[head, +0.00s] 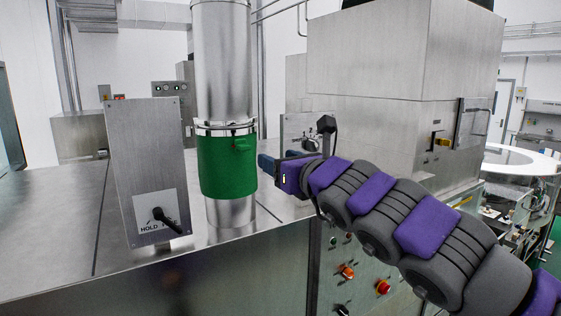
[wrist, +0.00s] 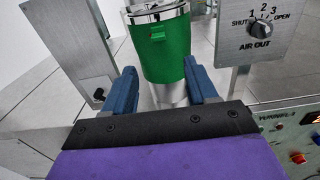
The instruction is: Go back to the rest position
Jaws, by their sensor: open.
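My gripper (head: 268,163) is at the end of my purple and grey arm, just right of the green band on a vertical metal pipe in the head view. In the wrist view, its two blue fingers (wrist: 162,92) are spread apart with nothing between them. The green band (head: 227,163) wraps the pipe (head: 222,60) and has a small green tab. The green band also shows in the wrist view (wrist: 165,55), beyond the fingers. I see no contact between fingers and band, though the exact gap is hard to tell.
A grey panel with a black HOLD knob (head: 160,215) stands left of the pipe. An AIR OUT dial (wrist: 260,28) is right of it in the wrist view. A large steel housing (head: 400,100) stands behind my arm. Red buttons (head: 383,287) are on the front face below.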

